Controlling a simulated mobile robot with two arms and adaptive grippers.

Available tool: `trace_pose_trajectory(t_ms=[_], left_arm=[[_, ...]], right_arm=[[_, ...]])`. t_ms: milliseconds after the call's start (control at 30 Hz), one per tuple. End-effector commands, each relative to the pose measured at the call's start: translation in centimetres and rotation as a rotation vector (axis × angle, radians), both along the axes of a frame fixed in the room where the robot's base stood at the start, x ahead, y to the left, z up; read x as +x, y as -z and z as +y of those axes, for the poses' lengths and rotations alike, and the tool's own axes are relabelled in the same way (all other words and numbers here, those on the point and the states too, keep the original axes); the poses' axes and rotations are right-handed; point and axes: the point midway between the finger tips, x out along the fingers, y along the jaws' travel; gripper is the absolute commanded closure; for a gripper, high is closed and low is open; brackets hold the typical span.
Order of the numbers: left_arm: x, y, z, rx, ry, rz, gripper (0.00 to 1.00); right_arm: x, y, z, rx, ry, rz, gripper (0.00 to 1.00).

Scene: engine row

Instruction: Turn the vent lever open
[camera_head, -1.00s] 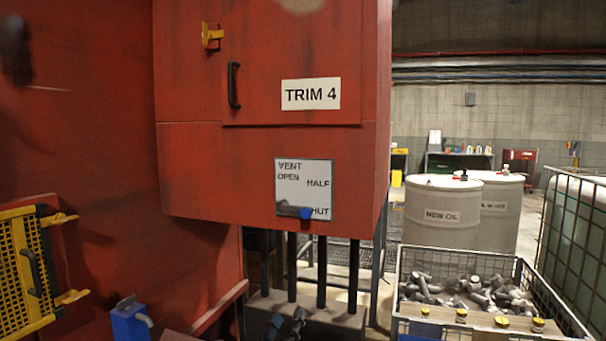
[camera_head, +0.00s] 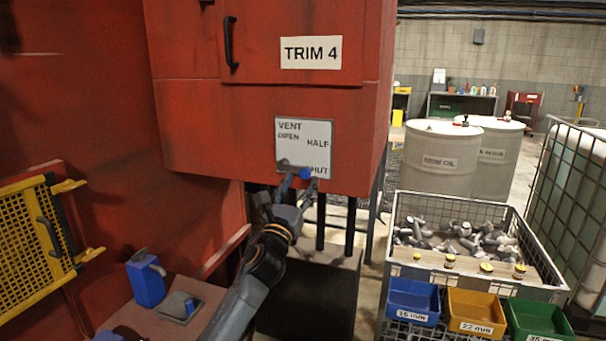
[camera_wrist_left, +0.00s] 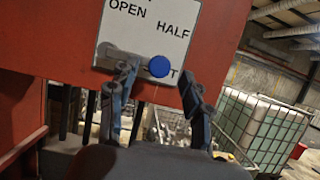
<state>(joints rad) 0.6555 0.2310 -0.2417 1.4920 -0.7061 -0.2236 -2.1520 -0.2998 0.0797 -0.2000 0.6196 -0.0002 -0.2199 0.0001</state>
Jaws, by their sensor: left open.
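The vent plate (camera_head: 290,152) is a white panel low on the red TRIM 4 cabinet, marked VENT, OPEN, HALF and a partly covered SHUT. The vent lever (camera_head: 306,174) is a short grey bar with a blue round knob. It points right, with the knob at the SHUT word. In the left wrist view the knob (camera_wrist_left: 159,66) shows between the fingertips, the grey bar running left behind the left finger. My left gripper (camera_head: 296,187) is open, just below and in front of the knob; contact cannot be told. My right gripper is not in view.
The cabinet's underside and dark legs are close behind my left arm. A blue object (camera_head: 146,284) stands at lower left, near a yellow mesh guard (camera_head: 32,245). Blue, yellow and green bins (camera_head: 474,312) and a wire crate of metal parts (camera_head: 460,215) stand at right.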

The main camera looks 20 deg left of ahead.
Motion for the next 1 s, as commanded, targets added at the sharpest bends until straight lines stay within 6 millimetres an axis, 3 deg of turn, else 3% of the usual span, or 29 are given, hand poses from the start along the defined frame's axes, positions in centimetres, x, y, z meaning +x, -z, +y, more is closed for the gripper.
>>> trace_pose_trajectory(t_ms=[233,600,867,1000], left_arm=[[2.4,-1.0,-0.1,-0.001,0.000,0.000,0.51],[2.7,-1.1,-0.1,0.000,0.000,0.000,0.51],[2.7,-1.1,-0.1,0.000,0.000,0.001,1.00],[2.7,-1.1,-0.1,0.000,0.000,0.001,1.00]], right_arm=[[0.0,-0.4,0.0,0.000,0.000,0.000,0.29],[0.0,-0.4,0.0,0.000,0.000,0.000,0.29],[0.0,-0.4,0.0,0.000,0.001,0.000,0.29],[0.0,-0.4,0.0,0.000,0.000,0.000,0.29]])
